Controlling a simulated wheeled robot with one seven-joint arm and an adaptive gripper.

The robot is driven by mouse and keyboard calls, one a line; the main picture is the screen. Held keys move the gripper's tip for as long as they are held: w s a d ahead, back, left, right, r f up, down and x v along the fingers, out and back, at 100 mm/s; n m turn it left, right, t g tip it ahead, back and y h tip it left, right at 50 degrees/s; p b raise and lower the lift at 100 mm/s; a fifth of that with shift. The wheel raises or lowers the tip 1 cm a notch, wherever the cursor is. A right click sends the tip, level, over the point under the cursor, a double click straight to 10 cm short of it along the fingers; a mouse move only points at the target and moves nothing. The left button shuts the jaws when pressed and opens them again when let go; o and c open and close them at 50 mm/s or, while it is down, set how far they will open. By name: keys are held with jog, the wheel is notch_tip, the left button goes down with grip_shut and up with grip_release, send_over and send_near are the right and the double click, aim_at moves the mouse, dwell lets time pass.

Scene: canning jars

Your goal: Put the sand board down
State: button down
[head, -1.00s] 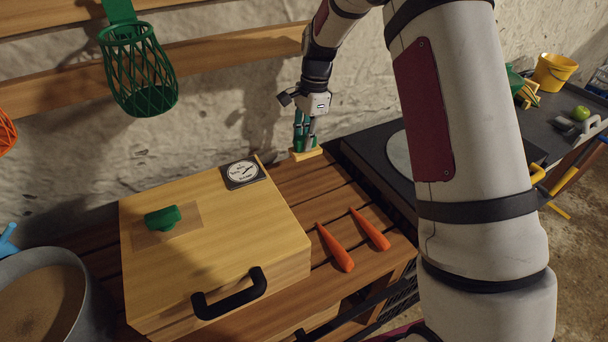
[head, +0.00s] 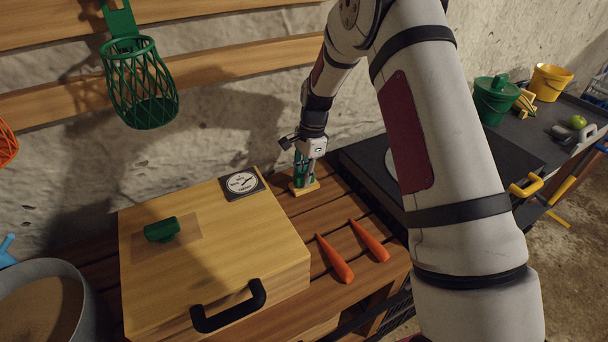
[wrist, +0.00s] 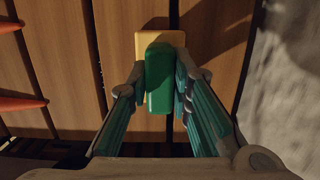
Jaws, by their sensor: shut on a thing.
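The sand board is a small light wooden block with a green handle. Its wooden edge (head: 304,188) shows in the head view at the back of the slatted table, right of the wooden box. In the wrist view the sand board (wrist: 160,40) lies low over the slats, its green handle between my fingers. My gripper (head: 303,172) points down and is shut on the handle; it also shows in the wrist view (wrist: 160,78). The board looks at or very near the slats, but I cannot tell whether it touches them.
A wooden box (head: 270,222) with a dial (head: 242,183), a green knob (head: 161,229) and a black handle (head: 228,310) stands at left. Two carrots (head: 334,259) lie in front. A dark flat unit (head: 361,160) is at right. A green basket (head: 139,85) hangs at upper left.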

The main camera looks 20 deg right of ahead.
jog(key=c, duration=1.4)
grip_release()
jog(key=shift+f, duration=0.15)
jog(key=shift+c, duration=0.2)
notch_tip(320, 180, up, 13)
jog(key=d, duration=0.2)
jog(key=s+a+r+n, duration=0.1)
jog(key=s+r+n, duration=0.2)
jog(key=s+r, duration=0.5)
jog(key=s+r+n+t, duration=0.1)
jog(key=s+r+n, duration=0.2)
jog(key=s, duration=0.4)
jog(key=s+a+r+n+t+h, duration=0.1)
jog(key=s+r+n, duration=0.2)
jog(key=s, duration=0.4)
jog(key=s+r+n+t, duration=0.1)
jog(key=s+r+n, duration=0.2)
jog(key=s, duration=0.5)
jog(key=s+f+n, duration=0.3)
jog(key=s, duration=0.6)
jog(key=shift+d+f+n+h, duration=0.15)
jog(key=shift+n+h, duration=0.25)
